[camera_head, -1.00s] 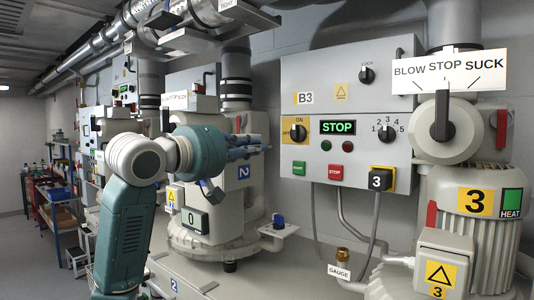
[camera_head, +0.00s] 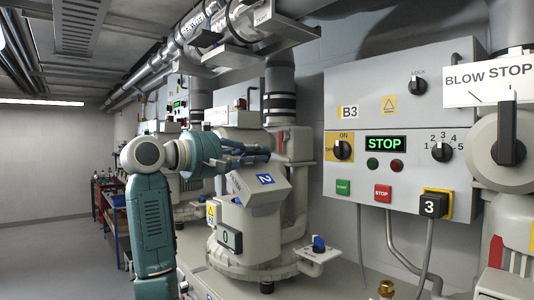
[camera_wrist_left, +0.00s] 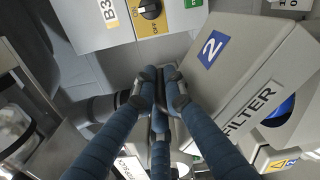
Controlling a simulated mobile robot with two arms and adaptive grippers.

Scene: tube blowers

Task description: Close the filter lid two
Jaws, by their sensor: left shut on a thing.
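Filter lid two (camera_head: 264,191) is a beige box-like cover with a blue "2" label, on the middle blower. It sits tilted in the head view. In the left wrist view the lid (camera_wrist_left: 240,62) fills the upper right, beside a part marked FILTER (camera_wrist_left: 250,110) and a round opening with something blue (camera_wrist_left: 280,112). My left gripper (camera_head: 262,154) is at the lid's upper edge, its blue fingers together. In the left wrist view the gripper (camera_wrist_left: 158,92) is shut at the lid's side; the exact grip spot is hidden between the fingers. My right gripper is out of view.
A grey B3 control panel (camera_head: 400,95) with a lit STOP display is on the wall to the right. A dial "0" box (camera_head: 229,240) and a blue-handled valve (camera_head: 319,244) are low on the middle blower. Blower three (camera_head: 506,215) stands at the right edge.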

